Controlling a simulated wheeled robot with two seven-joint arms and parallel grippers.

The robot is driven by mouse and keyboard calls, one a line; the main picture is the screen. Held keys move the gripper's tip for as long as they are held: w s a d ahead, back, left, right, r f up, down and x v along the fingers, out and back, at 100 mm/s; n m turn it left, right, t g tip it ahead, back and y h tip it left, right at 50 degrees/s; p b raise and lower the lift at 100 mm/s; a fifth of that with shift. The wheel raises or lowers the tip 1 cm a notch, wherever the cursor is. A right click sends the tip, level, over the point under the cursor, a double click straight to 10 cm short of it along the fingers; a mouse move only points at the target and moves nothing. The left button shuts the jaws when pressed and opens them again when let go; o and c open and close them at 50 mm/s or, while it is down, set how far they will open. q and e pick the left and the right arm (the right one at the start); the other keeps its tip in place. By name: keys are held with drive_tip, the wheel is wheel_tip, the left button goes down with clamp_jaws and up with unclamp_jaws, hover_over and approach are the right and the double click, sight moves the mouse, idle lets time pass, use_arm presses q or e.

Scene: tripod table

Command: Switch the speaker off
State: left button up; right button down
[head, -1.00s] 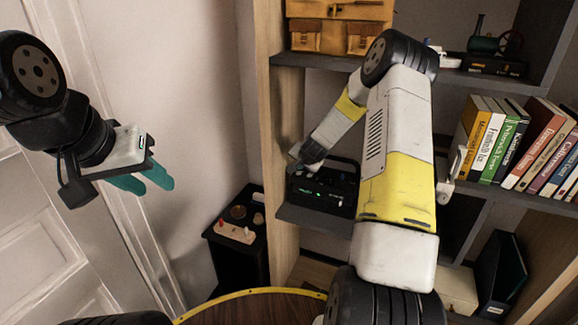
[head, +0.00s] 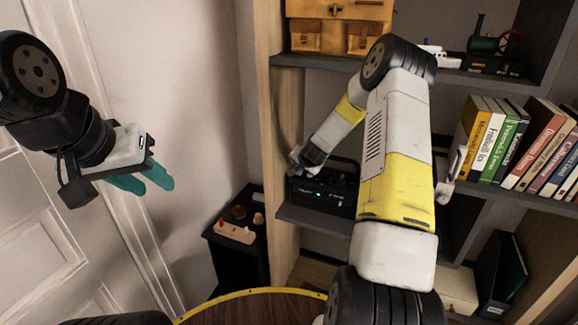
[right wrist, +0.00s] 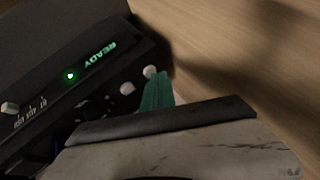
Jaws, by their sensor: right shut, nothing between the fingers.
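The speaker (head: 325,197) is a black box with a lit green display, on the middle shelf behind my right arm. In the right wrist view its front (right wrist: 95,65) shows a glowing green light, lit READY lettering, pale knobs and a slider-like control with lettering. My right gripper (right wrist: 157,90) is shut and empty. Its teal fingertips are right by the pale knob (right wrist: 150,72) at the speaker's end; I cannot tell whether they touch. My left gripper (head: 152,182) is open and empty, away at left.
The shelf's wooden upright (head: 286,150) stands just left of the speaker. Books (head: 510,145) fill the shelf at right. A wooden case (head: 338,28) and a model engine (head: 490,45) are above. A small black stand (head: 236,250) is at lower left.

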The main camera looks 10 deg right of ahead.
sight(299, 176)
drive_tip(key=shift+f, duration=0.25)
idle(0.4)
drive_tip(key=shift+r, duration=0.8)
drive_tip(key=shift+r, duration=2.5)
